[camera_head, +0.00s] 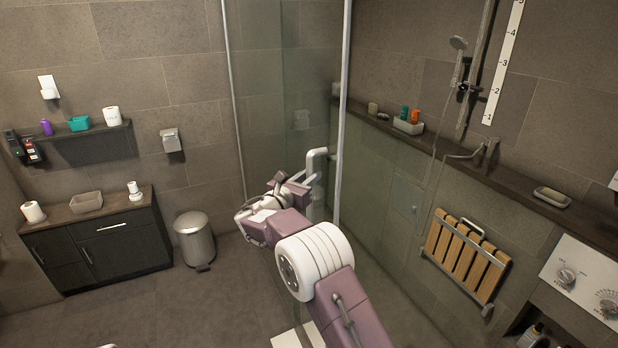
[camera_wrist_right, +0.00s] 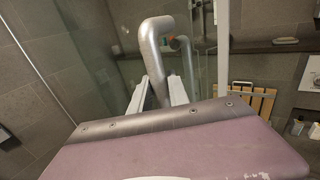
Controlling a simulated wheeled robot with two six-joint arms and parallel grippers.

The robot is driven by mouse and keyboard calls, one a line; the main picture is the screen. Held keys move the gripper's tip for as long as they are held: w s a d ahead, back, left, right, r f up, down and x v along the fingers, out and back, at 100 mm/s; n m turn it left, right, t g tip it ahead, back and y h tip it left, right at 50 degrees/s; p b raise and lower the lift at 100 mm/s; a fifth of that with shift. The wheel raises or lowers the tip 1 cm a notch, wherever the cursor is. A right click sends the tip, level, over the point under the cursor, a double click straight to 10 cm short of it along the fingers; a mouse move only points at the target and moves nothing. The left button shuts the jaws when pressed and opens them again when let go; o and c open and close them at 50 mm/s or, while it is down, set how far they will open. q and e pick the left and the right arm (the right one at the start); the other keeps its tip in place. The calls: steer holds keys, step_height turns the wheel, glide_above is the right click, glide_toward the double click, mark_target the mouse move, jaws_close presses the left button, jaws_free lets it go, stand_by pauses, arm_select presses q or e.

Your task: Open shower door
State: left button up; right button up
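The shower door (camera_head: 262,110) is a tall clear glass panel in the middle of the head view. Its grey bent tubular handle (camera_head: 316,160) sticks out near the right edge. My right gripper (camera_head: 308,182) is at this handle. In the right wrist view the handle (camera_wrist_right: 154,50) curves down between the two fingers (camera_wrist_right: 160,92), which stand close on either side with no clear gap. The lower handle is hidden behind my gripper body.
A metal bin (camera_head: 195,240) and a dark cabinet (camera_head: 105,243) stand to the left, with open floor before them. Behind the glass on the right are a folding wooden seat (camera_head: 465,250), a shower head (camera_head: 458,43) and a ledge (camera_head: 500,170) with toiletries.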

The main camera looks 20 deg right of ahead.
steer(key=shift+o, duration=1.4)
steer(key=shift+s+r, duration=0.1)
steer(key=shift+r, duration=0.05)
steer(key=b+v, duration=0.2)
steer(key=v, duration=0.7)
steer(key=shift+d, duration=0.1)
